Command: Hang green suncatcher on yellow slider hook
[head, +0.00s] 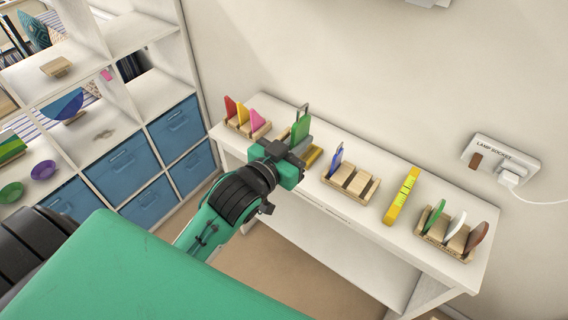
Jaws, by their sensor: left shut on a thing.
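My left gripper (301,147) reaches over the white table from the left and is shut on the green suncatcher (300,128). The suncatcher stands upright out of the jaws, a thin green piece with a grey loop at its top. Its lower part is hidden by the gripper. I cannot make out a yellow slider hook. A yellow piece (314,157) shows just right of the gripper, partly hidden; I cannot tell what it is. My right gripper is not in view.
On the white table (345,212) stand a wooden rack with red, yellow and pink pieces (257,119), a rack with a blue piece (352,181), a yellow level (402,195) and a rack with green, white and brown pieces (449,236). A lamp socket (500,158) is on the wall.

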